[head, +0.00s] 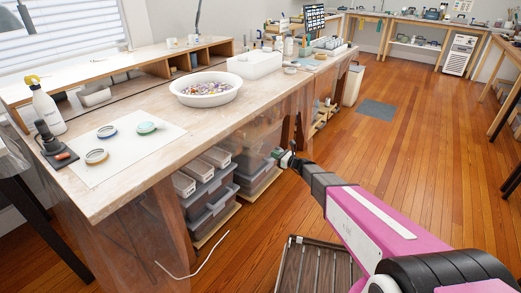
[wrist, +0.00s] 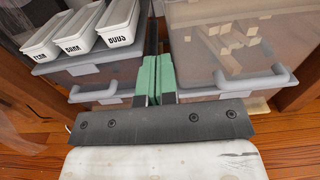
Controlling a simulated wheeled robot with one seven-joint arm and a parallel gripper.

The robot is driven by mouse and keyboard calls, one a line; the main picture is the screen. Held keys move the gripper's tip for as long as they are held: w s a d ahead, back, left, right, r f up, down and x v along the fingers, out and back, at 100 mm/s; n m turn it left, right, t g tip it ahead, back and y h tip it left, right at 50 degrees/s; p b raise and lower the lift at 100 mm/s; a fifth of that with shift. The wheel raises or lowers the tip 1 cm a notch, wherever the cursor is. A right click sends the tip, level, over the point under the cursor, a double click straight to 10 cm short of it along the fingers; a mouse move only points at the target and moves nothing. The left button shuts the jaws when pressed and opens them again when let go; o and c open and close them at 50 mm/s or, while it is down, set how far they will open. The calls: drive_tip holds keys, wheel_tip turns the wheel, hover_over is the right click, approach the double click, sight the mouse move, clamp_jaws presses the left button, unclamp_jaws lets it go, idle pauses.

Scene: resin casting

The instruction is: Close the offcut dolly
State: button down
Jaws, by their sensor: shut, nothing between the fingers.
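The offcut dolly appears to be the low wooden base (head: 262,187) under the workbench, carrying stacked lidded bins (head: 250,163). In the wrist view its bin (wrist: 225,50) is see-through and holds pale wood offcuts. A grey handle (wrist: 247,85) runs across its front. My gripper (head: 287,157) is beside the bin's front in the head view. In the wrist view its green-padded fingers (wrist: 155,78) are together and empty, in front of the gap between this bin and the left stack. Whether they touch anything I cannot tell. The dolly's wheels are not visible.
Another stack of grey bins (head: 208,190) with small white boxes on top stands to the left under the workbench (head: 135,165). A slatted dark frame (head: 318,265) and a pale curved strip (head: 195,265) are at the bottom.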

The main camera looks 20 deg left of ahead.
sight(251, 144)
drive_tip(key=x, duration=1.3)
drive_tip(key=shift+w+a, duration=0.15)
drive_tip(key=shift+a, duration=0.2)
drive_tip(key=x, duration=0.4)
drive_tip(key=shift+w+a+f, duration=0.1)
drive_tip(key=shift+w+a, duration=0.1)
drive_tip(key=shift+a, duration=0.1)
drive_tip(key=s+d+r+n+g+h, duration=0.2)
drive_tip(key=s+d+n+h, duration=0.3)
drive_tip(key=s+d, duration=0.6)
drive_tip(key=s+d+r+n+g+h, duration=0.2)
drive_tip(key=s+d+n+h, duration=0.4)
drive_tip(key=d, duration=2.1)
drive_tip(key=s+d+r+n+g+h, duration=0.2)
drive_tip(key=s+d+n+h, duration=0.4)
drive_tip(key=s+d+n, duration=0.5)
drive_tip(key=s+d+r, duration=0.1)
drive_tip(key=s+d, duration=0.5)
drive_tip(key=d, duration=0.2)
